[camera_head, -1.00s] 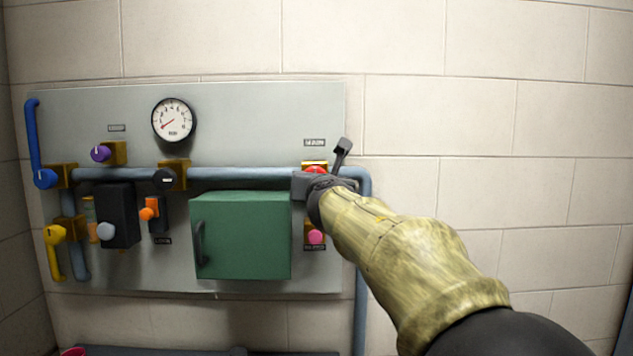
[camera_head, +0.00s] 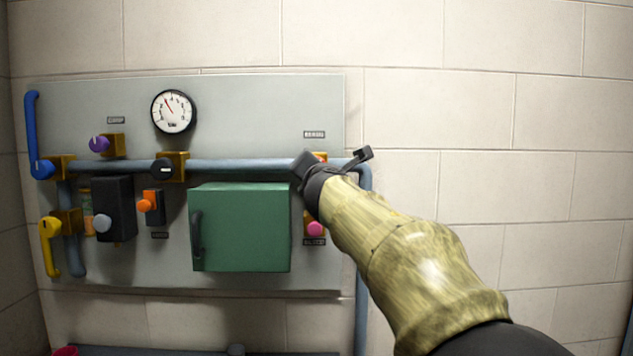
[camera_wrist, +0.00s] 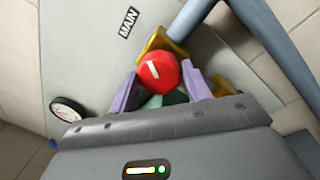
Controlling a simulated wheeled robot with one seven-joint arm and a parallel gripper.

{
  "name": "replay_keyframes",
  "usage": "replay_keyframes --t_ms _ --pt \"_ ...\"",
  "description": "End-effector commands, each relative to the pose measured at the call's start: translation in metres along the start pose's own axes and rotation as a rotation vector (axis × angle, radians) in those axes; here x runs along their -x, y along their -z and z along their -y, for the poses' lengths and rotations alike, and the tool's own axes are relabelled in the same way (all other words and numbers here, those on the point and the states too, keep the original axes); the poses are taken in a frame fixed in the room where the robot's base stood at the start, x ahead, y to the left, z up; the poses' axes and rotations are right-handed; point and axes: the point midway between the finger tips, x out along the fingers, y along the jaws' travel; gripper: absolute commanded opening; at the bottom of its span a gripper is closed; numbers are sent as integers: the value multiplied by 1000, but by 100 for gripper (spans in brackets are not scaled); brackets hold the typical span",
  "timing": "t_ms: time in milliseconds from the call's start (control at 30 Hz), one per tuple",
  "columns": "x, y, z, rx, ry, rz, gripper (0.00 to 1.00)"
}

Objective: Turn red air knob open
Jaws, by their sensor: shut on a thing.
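The red air knob (camera_wrist: 158,72) shows in the wrist view as a round red cap with a white mark, in front of a yellow-gold valve body (camera_wrist: 158,44). The lilac fingers of my gripper (camera_wrist: 160,76) are on either side of it, shut on it. In the head view my gripper (camera_head: 306,168) is at the right end of the grey panel, rolled at a slant, and hides nearly all of the knob. A plate reading MAIN (camera_wrist: 129,22) is beside the knob in the wrist view.
A pressure gauge (camera_head: 173,111) has its needle pointing up and left. A green box (camera_head: 240,228) and a pink knob (camera_head: 315,229) are below my gripper. A blue-grey pipe (camera_head: 230,166) crosses the panel (camera_head: 240,110). The wall at right is bare.

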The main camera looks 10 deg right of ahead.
Motion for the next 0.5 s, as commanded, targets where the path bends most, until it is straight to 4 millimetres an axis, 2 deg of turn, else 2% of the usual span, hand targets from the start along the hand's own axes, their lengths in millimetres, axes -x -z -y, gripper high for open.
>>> replay_keyframes --t_ms 500 --pt "0 5 1 -488 -12 49 25"
